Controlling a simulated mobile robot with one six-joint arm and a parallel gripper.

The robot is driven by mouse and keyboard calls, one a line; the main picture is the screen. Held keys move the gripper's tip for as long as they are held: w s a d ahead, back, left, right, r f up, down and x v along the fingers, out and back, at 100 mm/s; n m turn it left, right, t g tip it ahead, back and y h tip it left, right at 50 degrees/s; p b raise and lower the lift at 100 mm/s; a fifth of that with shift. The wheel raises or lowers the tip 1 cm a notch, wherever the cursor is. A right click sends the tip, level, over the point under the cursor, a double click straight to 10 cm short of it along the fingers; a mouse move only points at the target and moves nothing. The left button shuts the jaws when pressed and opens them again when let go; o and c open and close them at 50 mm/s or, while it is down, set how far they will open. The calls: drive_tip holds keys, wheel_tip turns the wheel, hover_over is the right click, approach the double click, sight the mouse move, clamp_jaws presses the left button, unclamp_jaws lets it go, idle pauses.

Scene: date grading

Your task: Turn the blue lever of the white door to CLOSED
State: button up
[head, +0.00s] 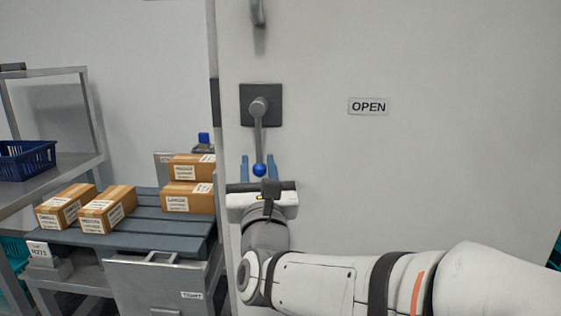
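The white door (420,190) fills the right of the head view. Its lever (258,135) is a grey rod on a dark square plate (275,92), hanging straight down and ending in a blue ball (259,170). An OPEN label (368,107) is on the door right of the lever; no CLOSED label shows. My gripper (259,164) is just below the lever, its two blue fingers spread on either side of the ball. The fingers look apart from the ball, and nothing is visibly held. I cannot tell the depth between fingers and ball.
Left of the door, a slatted grey table (160,240) bears several cardboard boxes (108,208). A metal shelf (75,170) with a blue basket (27,158) is at far left. A grey door handle (258,12) is above the lever. The door face right of the lever is clear.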

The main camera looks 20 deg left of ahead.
drive_tip(key=v, duration=0.6)
idle(0.3)
drive_tip(key=w+d+r+n+g+h+p, duration=0.3)
drive_tip(key=d+n+g+p, duration=0.1)
drive_tip(key=d+n+p, duration=0.6)
drive_tip(key=w+d+r+n+g+h+p, duration=0.3)
drive_tip(key=w+d+n+g+p, duration=0.1)
drive_tip(key=d+n+p, duration=0.6)
drive_tip(key=s+d+r+n+g+h+p, duration=0.2)
drive_tip(key=s+d+n+g+p, duration=0.2)
drive_tip(key=s+d+p, duration=0.3)
drive_tip(key=s+d+r+n+g+h+p, duration=0.2)
drive_tip(key=s+d+n+p, duration=0.4)
drive_tip(key=d, duration=0.4)
drive_tip(key=s+g+h+p, duration=0.1)
drive_tip(key=g, duration=0.1)
drive_tip(key=shift+r+g+p, duration=0.2)
drive_tip(key=shift+g+p, duration=0.15)
drive_tip(key=shift+g, duration=0.05)
drive_tip(key=shift+s, duration=0.1)
